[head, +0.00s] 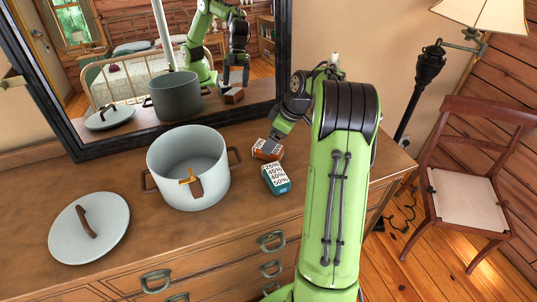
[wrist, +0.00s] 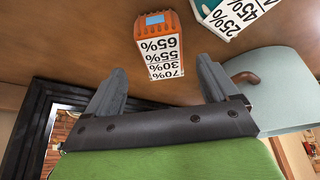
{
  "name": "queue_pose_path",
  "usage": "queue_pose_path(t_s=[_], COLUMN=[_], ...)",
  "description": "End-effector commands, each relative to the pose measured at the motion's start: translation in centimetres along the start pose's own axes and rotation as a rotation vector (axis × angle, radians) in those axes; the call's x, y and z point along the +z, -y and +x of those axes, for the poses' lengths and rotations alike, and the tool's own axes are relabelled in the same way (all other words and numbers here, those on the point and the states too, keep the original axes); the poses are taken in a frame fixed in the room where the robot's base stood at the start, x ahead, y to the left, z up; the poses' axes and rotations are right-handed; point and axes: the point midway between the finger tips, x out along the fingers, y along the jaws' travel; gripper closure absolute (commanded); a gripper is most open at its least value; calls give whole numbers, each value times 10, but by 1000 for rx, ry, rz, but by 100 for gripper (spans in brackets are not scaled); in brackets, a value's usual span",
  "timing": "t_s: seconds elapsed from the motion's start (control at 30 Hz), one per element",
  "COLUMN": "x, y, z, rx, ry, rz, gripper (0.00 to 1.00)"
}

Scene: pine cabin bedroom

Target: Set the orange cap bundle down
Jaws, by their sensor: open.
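The orange cap bundle (head: 267,149) rests on the wooden dresser top, right of the pot and just behind a teal bundle. In the wrist view the orange bundle (wrist: 158,42) shows a white label with percentages. My gripper (wrist: 160,66) is open, with its two fingers apart on either side of the view and the bundle between and beyond their tips. No contact between fingers and bundle shows. In the head view my arm hides much of the gripper.
The teal bundle (head: 276,180) stands close in front of the orange one. A large grey pot (head: 188,172) stands to the left, its lid (head: 88,230) lying farther left. A framed mirror (head: 150,128) stands behind.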

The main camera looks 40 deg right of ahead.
Motion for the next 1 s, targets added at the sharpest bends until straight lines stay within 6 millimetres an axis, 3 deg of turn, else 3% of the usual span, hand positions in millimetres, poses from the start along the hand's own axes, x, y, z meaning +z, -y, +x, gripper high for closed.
queue_pose_path(t_s=[0.2,0.33,0.87,1.0], x=[1,1,2,1], y=[5,4,3,3], z=[38,53,57,56], rx=[-3,0,1,1], ry=[1,1,0,0], rz=[-1,0,0,0], gripper=[13,13,13,31])
